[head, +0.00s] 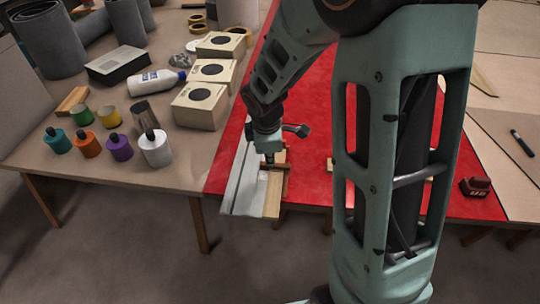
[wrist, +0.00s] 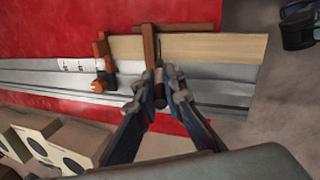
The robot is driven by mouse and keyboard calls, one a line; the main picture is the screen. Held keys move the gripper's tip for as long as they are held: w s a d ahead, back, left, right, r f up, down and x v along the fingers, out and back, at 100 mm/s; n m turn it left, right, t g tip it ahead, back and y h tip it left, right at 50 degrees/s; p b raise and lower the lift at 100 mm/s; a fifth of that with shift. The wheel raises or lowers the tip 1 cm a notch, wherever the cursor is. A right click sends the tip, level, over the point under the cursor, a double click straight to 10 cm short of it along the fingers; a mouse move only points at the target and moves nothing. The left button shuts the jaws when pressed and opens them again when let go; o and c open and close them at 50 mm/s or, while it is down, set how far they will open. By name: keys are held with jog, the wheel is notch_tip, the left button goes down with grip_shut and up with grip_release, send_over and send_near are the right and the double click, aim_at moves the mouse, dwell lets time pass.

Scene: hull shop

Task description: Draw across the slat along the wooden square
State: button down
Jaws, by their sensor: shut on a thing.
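The pale wooden slat (head: 272,194) lies at the front edge of the red table top, alongside grey metal strips. In the wrist view the slat (wrist: 205,47) runs across the upper middle. The reddish-brown wooden square (wrist: 148,45) has one arm across the slat and a short arm along its far edge. It is small in the head view (head: 285,178). My gripper (wrist: 160,84) is shut on a small dark pen-like thing (wrist: 159,93), near the square's lower end. My fingers partly hide its tip; I cannot tell whether it touches the slat.
A brown clamp-like piece with an orange knob (wrist: 103,66) sits left of the square. Grey metal strips (head: 240,178) lie beside the slat. Coloured pots, a white bottle (head: 152,81) and pale boxes (head: 201,106) fill the left table.

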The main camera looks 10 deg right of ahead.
notch_tip(320, 180, up, 12)
jog(key=p, duration=1)
jog(key=shift+r, duration=0.1)
